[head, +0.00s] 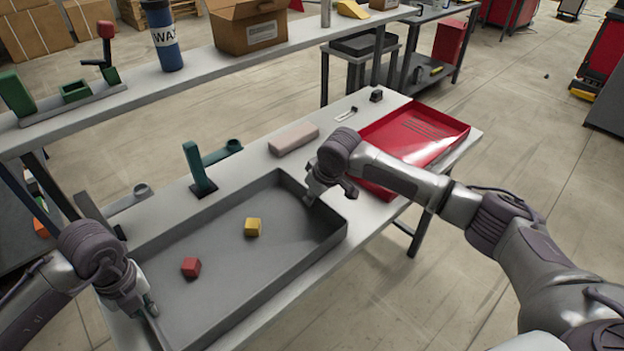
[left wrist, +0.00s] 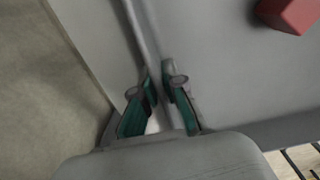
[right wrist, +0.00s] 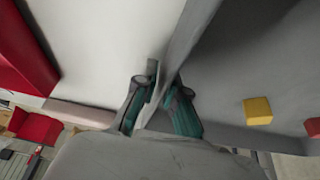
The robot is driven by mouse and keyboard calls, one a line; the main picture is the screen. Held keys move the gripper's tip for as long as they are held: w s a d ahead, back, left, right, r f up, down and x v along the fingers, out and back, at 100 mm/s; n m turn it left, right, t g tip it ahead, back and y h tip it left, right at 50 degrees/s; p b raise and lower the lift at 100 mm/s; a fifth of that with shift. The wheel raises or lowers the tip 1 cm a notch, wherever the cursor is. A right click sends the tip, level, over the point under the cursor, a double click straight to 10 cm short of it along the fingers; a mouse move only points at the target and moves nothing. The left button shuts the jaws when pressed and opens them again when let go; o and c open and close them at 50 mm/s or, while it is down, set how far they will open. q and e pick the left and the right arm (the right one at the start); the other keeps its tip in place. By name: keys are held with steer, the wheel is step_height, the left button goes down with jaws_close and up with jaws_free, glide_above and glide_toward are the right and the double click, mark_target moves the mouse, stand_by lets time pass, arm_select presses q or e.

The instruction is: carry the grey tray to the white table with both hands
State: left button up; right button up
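The grey tray (head: 215,308) lies flat on the near light-topped table (head: 262,158). It holds a red cube (head: 191,267) and a yellow cube (head: 252,227). My left gripper (head: 150,306) is at the tray's left end; in the left wrist view its fingers (left wrist: 158,88) are closed on either side of the tray wall. My right gripper (head: 309,198) is at the right end; in the right wrist view its fingers (right wrist: 165,88) pinch that wall from both sides. The yellow cube also shows in the right wrist view (right wrist: 257,111), the red cube in the left (left wrist: 292,14).
A red tray (head: 432,128), a pale block (head: 293,139) and a green stand (head: 200,172) are near the grey tray. A long white-topped table (head: 200,78) behind bears a cardboard box (head: 250,25) and blue bottle (head: 163,38).

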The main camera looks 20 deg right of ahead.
arm_select(q)
steer(key=o, duration=0.3)
steer(key=shift+r, duration=0.1)
arm_select(e)
steer(key=o, duration=0.3)
steer(key=shift+s+r, duration=0.1)
arm_select(q)
step_height(320, 180, up, 12)
steer(key=shift+f, duration=0.15)
arm_select(e)
steer(key=shift+a, duration=0.1)
steer(key=shift+r, duration=0.25)
steer(key=v, duration=1.1)
steer(key=shift+s+r, duration=0.15)
steer(key=shift+r, duration=0.1)
